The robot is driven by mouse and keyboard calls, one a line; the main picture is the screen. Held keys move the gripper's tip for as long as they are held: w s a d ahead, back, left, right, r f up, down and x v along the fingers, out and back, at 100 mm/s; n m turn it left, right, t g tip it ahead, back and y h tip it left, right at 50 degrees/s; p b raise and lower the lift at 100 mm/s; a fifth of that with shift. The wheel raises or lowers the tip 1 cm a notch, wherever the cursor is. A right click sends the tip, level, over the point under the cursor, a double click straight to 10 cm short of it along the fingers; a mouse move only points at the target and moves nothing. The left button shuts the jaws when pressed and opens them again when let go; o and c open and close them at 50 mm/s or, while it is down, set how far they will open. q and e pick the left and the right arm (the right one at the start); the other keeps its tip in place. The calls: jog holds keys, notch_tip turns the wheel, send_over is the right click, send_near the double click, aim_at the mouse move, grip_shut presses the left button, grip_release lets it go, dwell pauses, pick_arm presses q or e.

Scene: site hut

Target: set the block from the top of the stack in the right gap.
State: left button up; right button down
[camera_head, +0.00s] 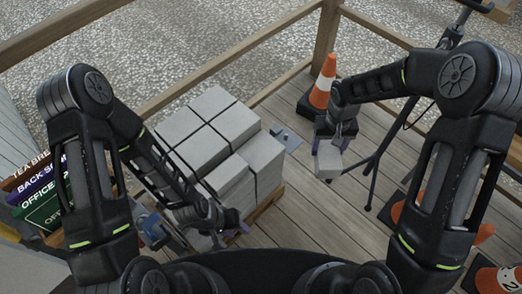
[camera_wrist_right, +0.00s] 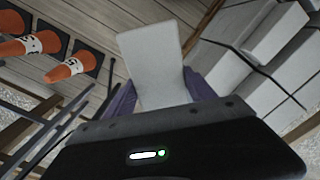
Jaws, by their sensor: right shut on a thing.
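My right gripper (camera_head: 328,146) is shut on a pale grey block (camera_head: 328,162), holding it in the air to the right of the stack. In the right wrist view, the block (camera_wrist_right: 152,65) stands out between the purple fingers of the gripper (camera_wrist_right: 155,98). The stack of grey blocks (camera_head: 237,122) sits on a wooden pallet (camera_head: 268,201), with dark seams between its blocks. It also shows in the right wrist view (camera_wrist_right: 265,45). My left gripper (camera_head: 225,228) is low at the stack's front; its finger opening is unclear. I cannot make out the right gap.
An orange and white cone (camera_head: 323,82) stands behind my right gripper, and more cones (camera_head: 498,280) lie at the lower right. A black tripod stand (camera_head: 375,160) is right of the held block. Signs (camera_head: 40,190) stand at the left.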

jog(key=shift+w+r, duration=0.1)
jog(key=shift+r, duration=0.05)
jog(key=w+r, duration=0.1)
jog(key=r, duration=0.1)
jog(key=w+r, duration=0.1)
jog(key=r, duration=0.1)
jog(key=w+r, duration=0.1)
jog(key=r, duration=0.2)
notch_tip(320, 180, up, 8)
jog(key=w, duration=0.1)
